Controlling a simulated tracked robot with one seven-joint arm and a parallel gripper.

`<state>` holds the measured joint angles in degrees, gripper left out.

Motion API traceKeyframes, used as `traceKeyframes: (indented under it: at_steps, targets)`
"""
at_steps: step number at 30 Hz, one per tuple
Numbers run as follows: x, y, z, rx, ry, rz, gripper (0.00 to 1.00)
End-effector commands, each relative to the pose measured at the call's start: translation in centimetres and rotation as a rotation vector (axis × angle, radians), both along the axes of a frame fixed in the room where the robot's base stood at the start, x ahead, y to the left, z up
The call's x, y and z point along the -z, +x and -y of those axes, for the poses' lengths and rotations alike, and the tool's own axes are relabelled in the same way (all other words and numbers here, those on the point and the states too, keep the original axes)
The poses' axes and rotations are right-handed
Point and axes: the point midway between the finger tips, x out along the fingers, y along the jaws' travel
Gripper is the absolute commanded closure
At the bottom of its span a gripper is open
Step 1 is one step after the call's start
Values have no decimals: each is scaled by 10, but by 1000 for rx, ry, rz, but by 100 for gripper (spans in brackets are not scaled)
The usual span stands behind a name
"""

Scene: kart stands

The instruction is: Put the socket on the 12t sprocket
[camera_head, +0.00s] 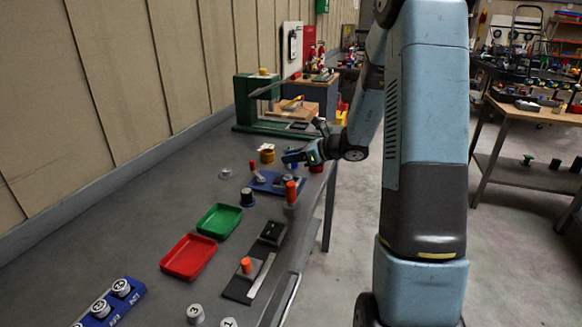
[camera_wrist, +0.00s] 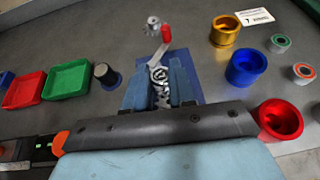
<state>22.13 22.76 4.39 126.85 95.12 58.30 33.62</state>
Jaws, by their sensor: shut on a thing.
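My gripper (camera_head: 290,158) is low over a blue board (camera_head: 268,182) on the bench. In the wrist view its two blue fingers (camera_wrist: 160,88) are shut on a shiny metal piece, which looks like the socket (camera_wrist: 161,96). The fingers partly hide it, and I cannot tell whether it touches anything below. Just beyond the fingers, a lever with a red grip (camera_wrist: 166,34) stands at the board. A small silver toothed part (camera_wrist: 153,24), perhaps a sprocket, stands behind it; it also shows in the head view (camera_head: 226,173). I cannot read which sprocket is the 12t one.
A green tray (camera_head: 219,221) and a red tray (camera_head: 188,257) lie nearer the camera, with a dark pot (camera_head: 247,197) beyond. Yellow (camera_wrist: 225,30), blue (camera_wrist: 246,68) and red (camera_wrist: 280,118) cups stand right of my gripper. A blue labelled rack (camera_head: 125,300) is front left.

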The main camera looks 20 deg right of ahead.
Motion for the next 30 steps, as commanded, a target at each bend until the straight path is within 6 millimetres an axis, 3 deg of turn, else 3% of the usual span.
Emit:
traceKeyframes:
  at_steps: [11,22,23,30]
  targets:
    - [36,5,-2,1,2,-4,100]
    - [39,5,-2,-1,1,-1,100]
    - [39,5,-2,-1,0,0,74]
    - [39,5,-2,-1,0,0,51]
